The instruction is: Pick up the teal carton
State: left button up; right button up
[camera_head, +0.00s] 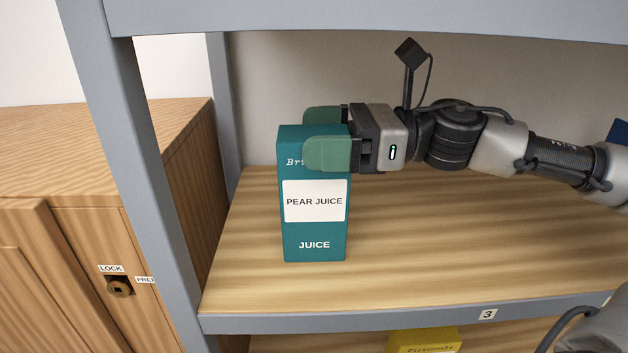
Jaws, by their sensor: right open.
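The teal carton (314,243) stands upright on a wooden shelf board (400,245), with a white label reading "PEAR JUICE". My right gripper (325,137) comes in from the right at the height of the carton's upper part. One green finger is in front of the carton's front face and covers part of its upper lettering. The other finger shows behind the carton's top. The jaws are open around the carton; whether either finger touches it I cannot tell. My left gripper is not in view.
A grey shelf post (140,190) stands left of the carton, and a grey beam (350,18) runs above. The shelf's front edge carries a "3" tag (487,314). A yellow box (424,341) is on the level below. A wooden cabinet (90,235) stands at the left.

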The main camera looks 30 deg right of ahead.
grip_shut()
jog(key=shift+r, duration=0.1)
dwell(0.5)
jog(key=shift+w+d+r, duration=0.1)
jog(key=shift+r, duration=0.05)
